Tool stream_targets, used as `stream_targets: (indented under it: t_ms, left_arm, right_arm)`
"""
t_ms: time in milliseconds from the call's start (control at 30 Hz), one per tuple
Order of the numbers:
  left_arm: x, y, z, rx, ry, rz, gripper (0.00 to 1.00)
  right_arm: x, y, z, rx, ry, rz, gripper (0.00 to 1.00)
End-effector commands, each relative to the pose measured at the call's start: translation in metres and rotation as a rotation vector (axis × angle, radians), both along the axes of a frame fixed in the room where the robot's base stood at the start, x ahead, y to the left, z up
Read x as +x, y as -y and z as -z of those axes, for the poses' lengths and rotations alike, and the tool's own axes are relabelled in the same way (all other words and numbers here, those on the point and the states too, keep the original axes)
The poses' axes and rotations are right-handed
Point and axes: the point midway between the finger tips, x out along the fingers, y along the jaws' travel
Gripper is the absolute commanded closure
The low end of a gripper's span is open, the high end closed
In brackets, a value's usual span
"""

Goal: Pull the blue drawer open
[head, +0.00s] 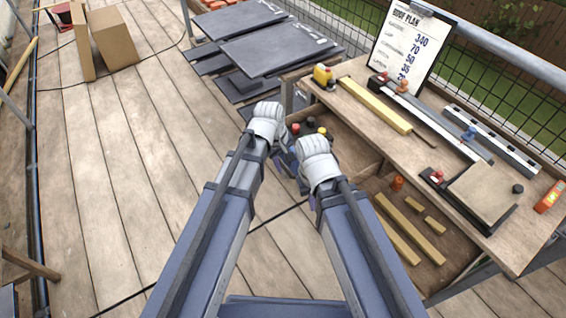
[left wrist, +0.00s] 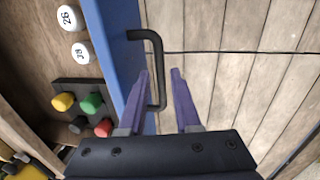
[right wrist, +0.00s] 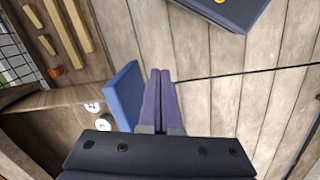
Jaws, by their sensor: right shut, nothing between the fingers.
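The blue drawer's front (left wrist: 114,40) stands upright in the left wrist view, with a black bar handle (left wrist: 155,40) on its outer face. My left gripper (left wrist: 160,72) is open, its two purple fingers on either side of the handle's bar. I cannot tell whether either finger touches it. The right wrist view shows the blue drawer front (right wrist: 124,95) just left of my right gripper (right wrist: 160,72), which is shut and empty. In the head view, my wrists hide most of the drawer.
A wooden workbench (head: 455,150) stands on the right, with a roof plan board (head: 410,45) at its back. Coloured knobs (left wrist: 91,103) and white round caps (left wrist: 69,17) lie behind the drawer front. Dark slates (head: 275,50) are stacked beyond. Deck planks (head: 110,190) on the left are clear.

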Motion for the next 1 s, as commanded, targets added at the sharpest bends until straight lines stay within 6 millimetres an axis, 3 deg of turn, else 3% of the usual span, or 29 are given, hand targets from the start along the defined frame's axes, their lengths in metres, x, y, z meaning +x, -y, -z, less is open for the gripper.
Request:
stream_targets:
  t_ms: [100, 533, 1000]
  left_arm:
    - [0.000, 0.000, 0.000, 0.000, 0.000, 0.000, 0.55]
    - [-0.001, -0.001, -0.008, 0.000, 0.000, 0.000, 0.55]
    - [-0.007, -0.009, -0.064, 0.000, 0.000, -0.001, 0.55]
  right_arm:
    - [0.000, 0.000, 0.000, 0.000, 0.000, 0.000, 1.00]
    - [0.000, 0.000, -0.008, 0.000, 0.000, 0.000, 1.00]
    - [0.000, 0.000, -0.064, 0.000, 0.000, 0.000, 1.00]
